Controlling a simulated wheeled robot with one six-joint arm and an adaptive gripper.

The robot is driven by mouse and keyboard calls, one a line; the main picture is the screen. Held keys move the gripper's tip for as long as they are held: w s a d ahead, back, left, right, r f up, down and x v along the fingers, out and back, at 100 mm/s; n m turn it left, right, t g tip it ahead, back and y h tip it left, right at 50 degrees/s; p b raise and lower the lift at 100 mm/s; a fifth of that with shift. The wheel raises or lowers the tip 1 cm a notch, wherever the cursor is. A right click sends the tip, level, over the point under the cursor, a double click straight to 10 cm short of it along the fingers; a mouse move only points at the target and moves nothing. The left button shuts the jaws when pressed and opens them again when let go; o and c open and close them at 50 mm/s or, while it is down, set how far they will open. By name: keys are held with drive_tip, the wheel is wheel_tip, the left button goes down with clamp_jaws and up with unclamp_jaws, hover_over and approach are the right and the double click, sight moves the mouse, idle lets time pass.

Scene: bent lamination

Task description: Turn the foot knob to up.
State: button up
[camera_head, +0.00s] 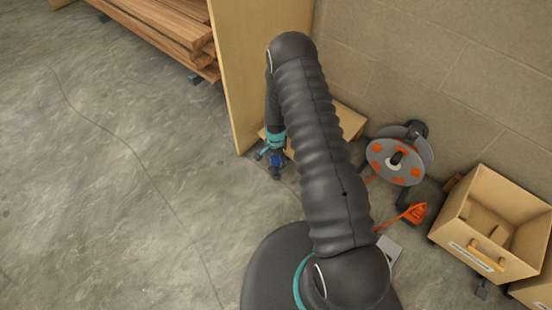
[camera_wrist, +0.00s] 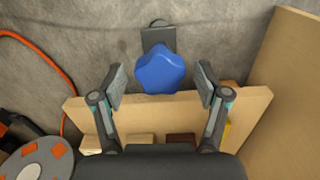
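The foot knob (camera_wrist: 161,70) is a blue, lobed knob in the wrist view. A dark grey block or bracket (camera_wrist: 158,38) shows just beyond it on the floor side. My gripper (camera_wrist: 160,82) is open, with one finger on each side of the knob and a visible gap to each. It does not appear to touch the knob. In the head view, the knob is a small blue spot (camera_head: 276,160) by my gripper (camera_head: 270,158), low near the end of the wooden panel. Any mark showing the knob's setting cannot be made out.
An upright wooden panel (camera_head: 234,75) stands close beside my gripper. A wooden board edge (camera_wrist: 245,103) lies under the fingers in the wrist view. A grey reel with orange patches (camera_head: 398,160) and a wooden box (camera_head: 490,222) are to the right.

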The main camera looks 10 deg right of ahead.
drive_tip(key=c, duration=1.1)
drive_tip(key=shift+n+b, duration=0.3)
